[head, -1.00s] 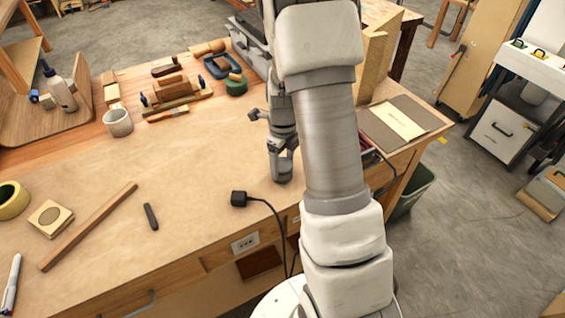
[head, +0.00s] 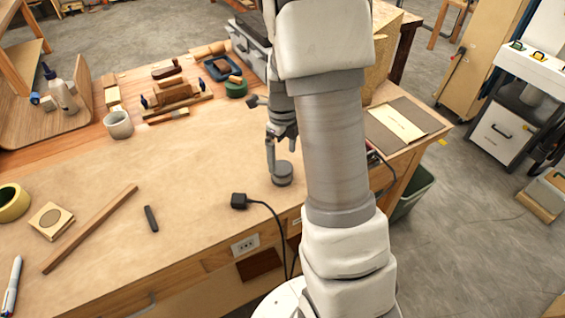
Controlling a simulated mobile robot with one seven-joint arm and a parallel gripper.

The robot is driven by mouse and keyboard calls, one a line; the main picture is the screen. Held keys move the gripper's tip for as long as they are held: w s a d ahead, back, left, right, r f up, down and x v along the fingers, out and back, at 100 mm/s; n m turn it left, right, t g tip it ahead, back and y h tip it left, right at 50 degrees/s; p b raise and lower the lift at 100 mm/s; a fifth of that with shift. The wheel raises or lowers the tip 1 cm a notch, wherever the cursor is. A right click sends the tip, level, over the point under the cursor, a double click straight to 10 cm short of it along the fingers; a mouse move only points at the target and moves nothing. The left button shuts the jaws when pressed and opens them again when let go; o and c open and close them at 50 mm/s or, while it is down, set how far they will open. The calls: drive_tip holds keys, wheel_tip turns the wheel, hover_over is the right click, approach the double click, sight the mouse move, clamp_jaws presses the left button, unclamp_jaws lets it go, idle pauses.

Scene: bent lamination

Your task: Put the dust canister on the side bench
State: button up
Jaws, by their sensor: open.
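A small round dark-grey canister (head: 282,176), which looks like the dust canister, stands upright on the wooden bench (head: 205,200) near its front edge. My gripper (head: 279,156) is open just above and behind it. One finger shows at the canister's upper left, and the other is partly hidden by my arm. I cannot tell whether a finger still touches the canister. The frames do not make clear which surface is the side bench; a white-topped bench (head: 540,65) stands at the far right.
A black plug with a cable (head: 239,201) lies left of the canister. A grey cup (head: 118,124), a wooden strip (head: 90,228) and a dark small bar (head: 151,218) lie further left. A grey folder with paper (head: 400,124) is at right. Bare bench top lies in the middle.

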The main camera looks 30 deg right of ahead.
wheel_tip(320, 180, up, 7)
wheel_tip(320, 180, up, 6)
drive_tip(key=n+t, duration=0.1)
drive_tip(key=n, duration=0.5)
hover_over(282, 167)
drive_tip(key=s+a, duration=0.3)
drive_tip(key=s+a+r+n+t, duration=0.2)
drive_tip(key=s+a+r+n, duration=0.2)
drive_tip(key=s+n, duration=0.3)
drive_tip(key=s+a+r+n+t, duration=0.2)
drive_tip(key=s+a+r+n, duration=0.3)
drive_tip(key=n, duration=1.2)
drive_tip(key=s, duration=0.3)
drive_tip(key=shift+s+a+r+t, duration=0.2)
drive_tip(key=shift+s+t, duration=0.1)
